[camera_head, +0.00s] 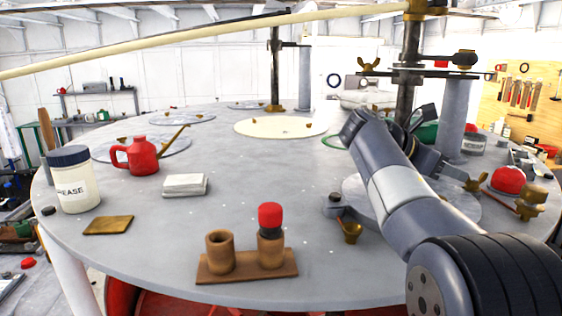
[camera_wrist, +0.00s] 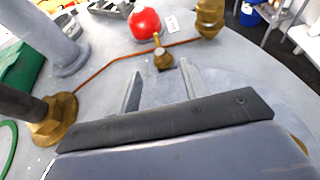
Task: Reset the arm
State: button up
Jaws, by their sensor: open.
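My arm reaches in from the lower right of the head view and folds over at the wrist. My gripper (camera_wrist: 160,84) is open in the wrist view, with nothing between its two fingers. It hangs over the right part of the round grey deck (camera_head: 330,265). A small brass wing fitting (camera_wrist: 162,60) shows just beyond the fingertips, apparently apart from them. In the head view the gripper (camera_head: 448,172) is partly hidden behind my wrist.
Near the gripper are a red ball-like object (camera_head: 508,180), a brass fitting (camera_head: 533,200) and a grey post (camera_head: 456,115). To the left stand a wooden holder (camera_head: 245,268) with a red-capped item (camera_head: 270,218), a white block (camera_head: 185,185), a red can (camera_head: 143,157) and a grease jar (camera_head: 76,185).

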aim_at(474, 180)
jog(key=p+x, duration=0.1)
jog(key=x, duration=0.6)
jog(key=shift+w+a+m+g, duration=0.15)
jog(key=shift+w+m+g, duration=0.1)
jog(key=shift+m+g, duration=1.55)
jog(key=shift+g, duration=0.3)
jog(key=shift+r, duration=0.15)
